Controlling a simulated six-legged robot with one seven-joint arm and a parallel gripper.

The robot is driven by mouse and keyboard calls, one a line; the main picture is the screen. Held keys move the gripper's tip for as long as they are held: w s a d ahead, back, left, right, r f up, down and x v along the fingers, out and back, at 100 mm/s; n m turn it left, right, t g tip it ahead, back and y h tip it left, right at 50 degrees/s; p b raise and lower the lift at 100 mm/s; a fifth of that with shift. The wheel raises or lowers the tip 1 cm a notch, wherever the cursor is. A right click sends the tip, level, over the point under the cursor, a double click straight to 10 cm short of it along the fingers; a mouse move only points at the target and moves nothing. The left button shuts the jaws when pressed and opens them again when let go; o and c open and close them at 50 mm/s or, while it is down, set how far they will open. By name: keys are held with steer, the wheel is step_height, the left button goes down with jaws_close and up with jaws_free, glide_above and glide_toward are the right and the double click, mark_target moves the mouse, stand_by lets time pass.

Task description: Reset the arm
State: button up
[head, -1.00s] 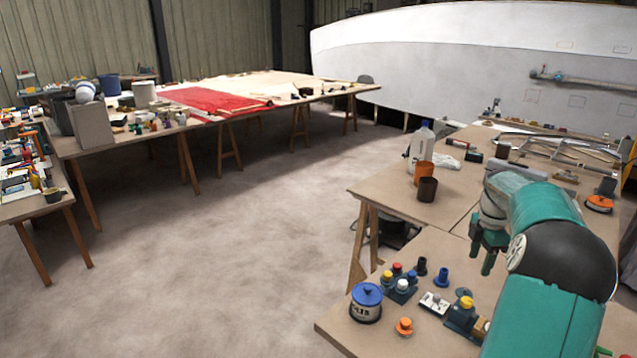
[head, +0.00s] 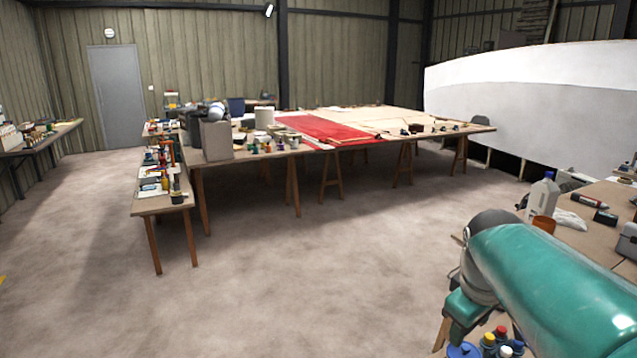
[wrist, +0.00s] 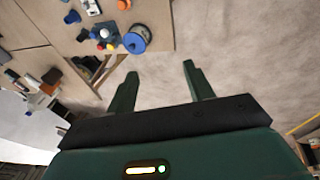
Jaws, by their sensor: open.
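My arm shows as a teal and grey shape at the lower right of the head view, and its links hide most of the near bench there. My gripper (wrist: 157,84) shows in the wrist view with its two dark green fingers spread apart. Nothing is between the fingers; bare floor shows behind them. In the head view the fingers cannot be made out clearly. In the wrist view a blue-lidded pot (wrist: 136,40) stands at the bench edge, apart from the fingers.
The near bench (wrist: 160,12) holds several small coloured fittings. A long table with red cloth (head: 330,129) stands across open floor (head: 270,275). A white hull (head: 530,100) is behind right; a grey door (head: 117,97) is far left.

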steer(key=s+a+f+m+t+y, duration=0.1)
steer(key=s+a+m, duration=0.1)
steer(key=s+a, duration=0.4)
steer(key=s+a+f+m+t+y, duration=0.1)
steer(key=s+a+f+m, duration=0.1)
steer(key=s+a, duration=0.3)
steer(key=shift+s+a+f+m+t, duration=0.3)
steer(key=shift+s+a+m, duration=0.1)
steer(key=shift+a+m, duration=0.25)
